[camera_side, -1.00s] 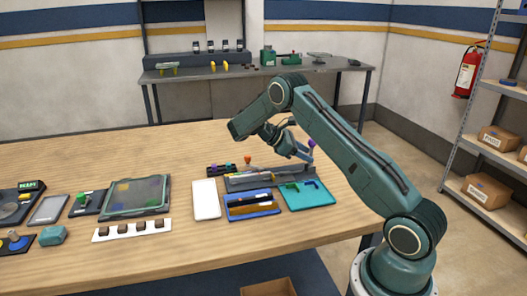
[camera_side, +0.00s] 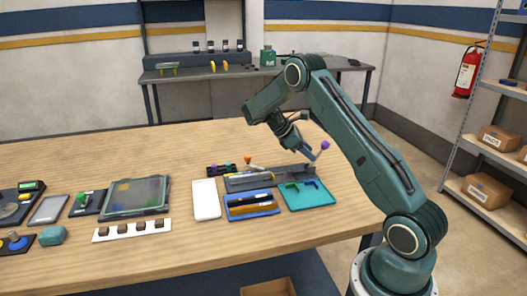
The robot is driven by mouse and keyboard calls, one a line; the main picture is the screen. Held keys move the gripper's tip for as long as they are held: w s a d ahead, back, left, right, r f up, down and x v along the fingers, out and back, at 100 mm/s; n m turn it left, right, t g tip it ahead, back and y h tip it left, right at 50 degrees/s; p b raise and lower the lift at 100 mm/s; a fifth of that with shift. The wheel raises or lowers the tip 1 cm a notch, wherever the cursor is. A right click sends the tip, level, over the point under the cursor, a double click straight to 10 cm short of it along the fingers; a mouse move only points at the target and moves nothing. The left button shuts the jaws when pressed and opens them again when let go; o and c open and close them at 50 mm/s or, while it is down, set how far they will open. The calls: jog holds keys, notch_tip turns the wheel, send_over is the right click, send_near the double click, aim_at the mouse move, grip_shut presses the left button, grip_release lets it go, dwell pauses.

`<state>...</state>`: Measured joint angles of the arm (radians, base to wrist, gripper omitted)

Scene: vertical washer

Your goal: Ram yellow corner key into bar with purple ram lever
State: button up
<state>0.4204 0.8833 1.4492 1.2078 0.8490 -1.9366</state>
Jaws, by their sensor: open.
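The purple-knobbed ram lever (camera_side: 325,146) stands at the right end of the dark grey fixture (camera_side: 245,184), tilted to the right. My gripper (camera_side: 312,157) is open beside the lever, just left of and below its purple knob; I cannot tell whether it touches. A light bar (camera_side: 250,176) appears to lie along the fixture. An orange-red knob (camera_side: 248,159) on another lever stands behind the fixture's left part. The yellow corner key is too small to make out with certainty.
A teal tray (camera_side: 318,200) with green and blue pieces and a blue tray (camera_side: 262,211) with bars lie in front of the fixture. A white pad (camera_side: 206,199) is to their left.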

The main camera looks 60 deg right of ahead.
aim_at(322, 149)
jog(key=shift+s+d+r+t+y, duration=0.1)
jog(key=shift+s+d+t+y, duration=0.35)
jog(key=shift+t+y, duration=0.3)
jog(key=shift+s+d+t+y, duration=0.45)
jog(key=shift+t+y, duration=0.3)
jog(key=shift+s+d+f+t+y, duration=0.3)
jog(key=shift+s+d+t+y, duration=0.2)
jog(key=shift+t+y, duration=0.35)
jog(key=shift+s+d+f+t+y, duration=0.25)
jog(key=shift+s+d+t+y, duration=0.25)
jog(key=shift+t+y, duration=0.35)
notch_tip(322, 149, up, 14)
jog(key=w, duration=0.1)
jog(key=a+r+m+t+h, duration=0.1)
jog(key=a+r, duration=0.3)
jog(key=a, duration=0.9)
jog(key=s+a+r+m+t+h, duration=0.1)
jog(key=a+r, duration=0.4)
jog(key=a, duration=0.8)
jog(key=shift+r+m+t, duration=0.15)
jog(key=shift+m+t, duration=0.45)
jog(key=shift+m, duration=0.1)
jog(key=shift+s, duration=0.1)
